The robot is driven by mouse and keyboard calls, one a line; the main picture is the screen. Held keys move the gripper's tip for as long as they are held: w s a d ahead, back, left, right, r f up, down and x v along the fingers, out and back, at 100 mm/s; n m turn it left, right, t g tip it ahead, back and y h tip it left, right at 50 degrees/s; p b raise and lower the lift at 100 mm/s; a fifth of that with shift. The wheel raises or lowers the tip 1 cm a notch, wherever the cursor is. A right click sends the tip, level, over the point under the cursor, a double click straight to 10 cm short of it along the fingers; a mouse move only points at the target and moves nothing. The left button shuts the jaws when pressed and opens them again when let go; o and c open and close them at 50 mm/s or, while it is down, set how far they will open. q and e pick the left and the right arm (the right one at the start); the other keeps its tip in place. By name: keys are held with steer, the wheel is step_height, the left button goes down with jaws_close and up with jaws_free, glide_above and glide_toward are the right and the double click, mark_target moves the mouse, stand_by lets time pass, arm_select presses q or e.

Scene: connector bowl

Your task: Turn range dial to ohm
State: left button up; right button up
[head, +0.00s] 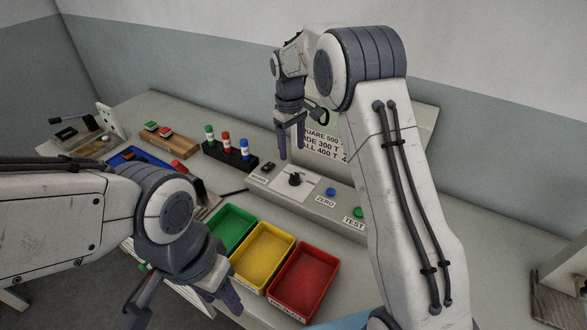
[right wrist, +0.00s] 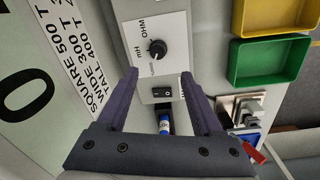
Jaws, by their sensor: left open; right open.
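The range dial (head: 295,179) is a black knob on a white plate on the grey console. In the right wrist view the dial (right wrist: 157,48) sits beside the printed labels mH and OHM; I cannot tell surely where its pointer stands. My right gripper (head: 292,152) is open and empty, above and behind the dial in the head view. In the right wrist view its fingers (right wrist: 159,77) are apart, with the dial beyond the tips, not between them. My left gripper (head: 182,305) is open and empty at the lower left, away from the console.
A black rocker switch (right wrist: 162,92) is beside the dial. The console also has a blue ZERO button (head: 330,192) and a green TEST button (head: 358,212). Green (head: 252,215), yellow (head: 290,240) and red (head: 333,264) bins stand in front. A lettered sign (head: 322,145) is behind.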

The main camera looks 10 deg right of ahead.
mark_target(294, 175)
steer(key=f, duration=0.3)
steer(key=f+p, duration=0.1)
steer(key=f, duration=0.3)
steer(key=f+p, duration=0.1)
steer(key=f, duration=0.2)
steer(key=shift+w+d+f, duration=0.25)
steer(key=shift+d+f, duration=0.05)
steer(key=shift+d, duration=0.05)
jaws_close()
